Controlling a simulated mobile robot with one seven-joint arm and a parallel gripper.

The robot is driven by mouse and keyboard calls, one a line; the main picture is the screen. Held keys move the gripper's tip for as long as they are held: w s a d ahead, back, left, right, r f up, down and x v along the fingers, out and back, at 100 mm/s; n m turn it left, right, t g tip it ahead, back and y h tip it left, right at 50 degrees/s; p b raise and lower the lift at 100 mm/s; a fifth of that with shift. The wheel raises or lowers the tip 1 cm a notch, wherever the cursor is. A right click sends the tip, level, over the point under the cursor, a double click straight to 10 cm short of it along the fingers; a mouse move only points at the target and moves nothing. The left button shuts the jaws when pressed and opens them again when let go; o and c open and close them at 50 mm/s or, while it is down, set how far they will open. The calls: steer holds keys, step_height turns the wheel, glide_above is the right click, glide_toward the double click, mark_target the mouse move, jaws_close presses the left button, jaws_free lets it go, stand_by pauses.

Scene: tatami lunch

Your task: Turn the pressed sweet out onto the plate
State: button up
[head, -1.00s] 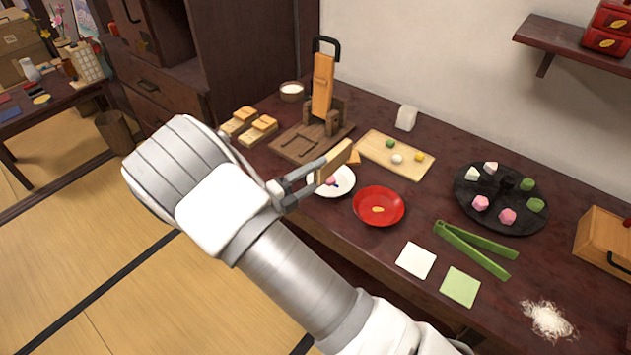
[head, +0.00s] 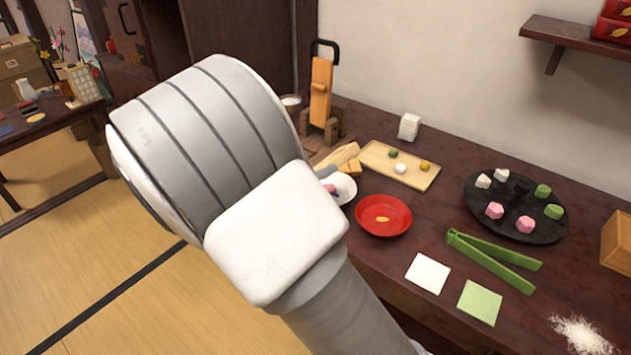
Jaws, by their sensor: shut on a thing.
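The white plate (head: 346,190) lies on the dark table, partly hidden behind my arm. A small pink sweet (head: 330,188) shows at the plate's visible left part. A pale wooden mould (head: 343,153) is held just above and behind the plate. My gripper (head: 328,170) is mostly hidden behind my large white and grey wrist; only a grey bit of it shows beside the mould, and it is shut on the mould. The mould's underside and any contact with the plate are hidden.
A red dish (head: 383,227) sits right of the plate, and a wooden board (head: 415,175) with small coloured balls behind it. A wooden press (head: 321,95) stands at the back. Green tongs (head: 490,262) and a black round tray (head: 530,230) with sweets lie to the right.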

steer(key=m+b, duration=0.2)
steer(key=m, duration=0.1)
steer(key=m+y+b, duration=0.1)
steer(key=m, duration=0.1)
steer(key=shift+w+a+r+t+b, duration=0.1)
steer(key=shift+r+t+b, duration=0.2)
steer(key=shift+t+b, duration=0.1)
steer(key=shift+r+m+y+b, duration=0.3)
steer(key=shift+r+m+b, duration=0.1)
steer(key=shift+m, duration=0.2)
